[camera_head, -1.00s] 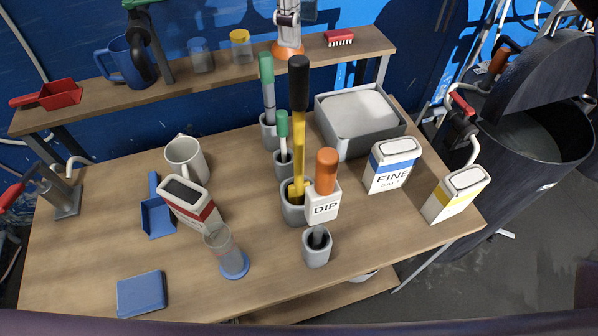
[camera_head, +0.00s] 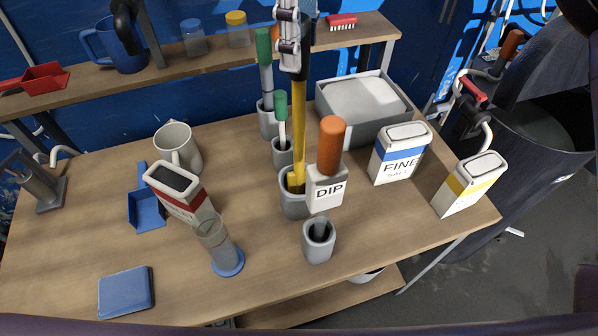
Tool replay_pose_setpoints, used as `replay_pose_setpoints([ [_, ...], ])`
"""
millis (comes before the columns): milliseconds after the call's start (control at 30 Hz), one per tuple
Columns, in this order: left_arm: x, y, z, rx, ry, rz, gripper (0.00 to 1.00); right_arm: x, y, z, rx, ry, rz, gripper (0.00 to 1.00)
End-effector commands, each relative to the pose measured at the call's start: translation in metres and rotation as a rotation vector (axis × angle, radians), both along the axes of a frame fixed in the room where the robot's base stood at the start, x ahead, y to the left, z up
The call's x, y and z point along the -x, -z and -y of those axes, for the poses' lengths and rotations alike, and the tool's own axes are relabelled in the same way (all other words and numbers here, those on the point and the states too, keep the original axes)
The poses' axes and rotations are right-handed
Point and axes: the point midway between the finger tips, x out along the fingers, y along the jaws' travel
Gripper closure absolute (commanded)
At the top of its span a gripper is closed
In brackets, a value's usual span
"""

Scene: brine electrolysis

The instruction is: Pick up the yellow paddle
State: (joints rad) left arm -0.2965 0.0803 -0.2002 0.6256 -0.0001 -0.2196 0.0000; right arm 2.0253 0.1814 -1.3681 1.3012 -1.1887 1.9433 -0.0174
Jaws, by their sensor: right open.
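The yellow paddle (camera_head: 299,130) stands upright in a grey holder cup (camera_head: 294,206) in the middle of the table. It has a yellow shaft and a black handle (camera_head: 303,66). My right gripper (camera_head: 291,62) comes down from the top of the view and is open. It overlaps the left side of the black handle and hides part of it. I cannot tell whether it touches the handle or whether the handle lies between the fingers. My left gripper is not in view.
A green-handled tool (camera_head: 264,50) and a shorter green one (camera_head: 282,110) stand close left of the paddle. An orange-handled tool (camera_head: 331,140) and a DIP label (camera_head: 327,190) stand in front. A grey bin (camera_head: 402,98) is at right. The shelf (camera_head: 215,58) runs behind.

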Motion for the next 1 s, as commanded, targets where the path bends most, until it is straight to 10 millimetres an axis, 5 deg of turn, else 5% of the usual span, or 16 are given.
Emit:
replay_pose_setpoints([
  [300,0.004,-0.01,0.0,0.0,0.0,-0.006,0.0,-0.006,0.042,0.001,0.0,0.0,0.0,0.58],
  [600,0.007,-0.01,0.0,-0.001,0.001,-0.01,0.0,-0.006,0.048,0.001,0.0,0.0,0.0,0.58],
  [1000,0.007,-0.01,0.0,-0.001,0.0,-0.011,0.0,-0.006,0.048,0.001,0.0,0.0,0.0,1.0],
])
